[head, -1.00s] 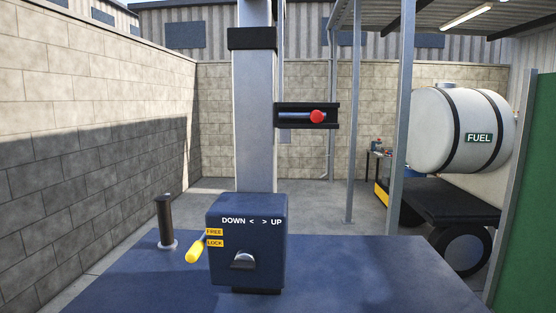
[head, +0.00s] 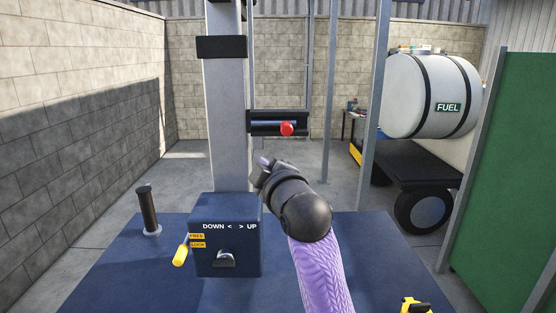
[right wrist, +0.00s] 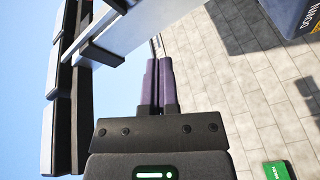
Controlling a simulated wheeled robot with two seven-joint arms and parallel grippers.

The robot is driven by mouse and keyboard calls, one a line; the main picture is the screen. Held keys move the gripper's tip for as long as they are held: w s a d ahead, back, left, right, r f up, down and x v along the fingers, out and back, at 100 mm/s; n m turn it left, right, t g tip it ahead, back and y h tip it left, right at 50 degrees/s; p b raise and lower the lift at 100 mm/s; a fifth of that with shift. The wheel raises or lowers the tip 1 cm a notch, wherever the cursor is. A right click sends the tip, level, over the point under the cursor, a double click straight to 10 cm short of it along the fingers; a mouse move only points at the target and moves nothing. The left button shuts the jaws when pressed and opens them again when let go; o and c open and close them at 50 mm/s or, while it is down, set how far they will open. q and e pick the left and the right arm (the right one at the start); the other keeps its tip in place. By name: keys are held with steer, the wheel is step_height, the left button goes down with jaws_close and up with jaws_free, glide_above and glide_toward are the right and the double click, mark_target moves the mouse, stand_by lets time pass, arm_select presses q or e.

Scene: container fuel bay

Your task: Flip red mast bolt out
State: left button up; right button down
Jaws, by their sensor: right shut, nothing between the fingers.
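The red mast bolt knob (head: 287,129) sits at the right part of a dark slotted bracket (head: 262,116), on the right side of the grey mast (head: 226,120). A pale rod runs left from the knob in the slot. My right gripper (head: 262,161) is below the bracket, apart from the knob, its tip near the mast. In the right wrist view its two purple fingers (right wrist: 158,84) are together with nothing between them. The mast (right wrist: 150,25) crosses the top there; the red knob does not show in that view. My left gripper is not in view.
A navy winch box (head: 226,232) marked DOWN and UP has a yellow handle (head: 180,256) at its left. A black post (head: 149,210) stands on the blue deck (head: 120,275). A fuel tank (head: 430,95) and green panel (head: 515,170) are right. A yellow-black item (head: 415,306) shows bottom right.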

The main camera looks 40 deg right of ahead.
mark_target(274, 124)
steer(key=shift+t+h, duration=0.6)
steer(key=shift+h, duration=0.2)
steer(key=r, duration=0.1)
steer(key=d+r, duration=0.1)
steer(key=r, duration=0.1)
steer(key=d+r, duration=0.1)
steer(key=r, duration=0.1)
steer(key=shift+s+d+r, duration=0.1)
steer(key=shift+s+d, duration=0.1)
steer(key=w+d+p, duration=0.2)
steer(key=w+d, duration=0.4)
steer(key=w, duration=0.1)
steer(key=shift+d+f+p, duration=0.2)
steer(key=shift+d+p, duration=0.05)
steer(key=shift+p, duration=0.1)
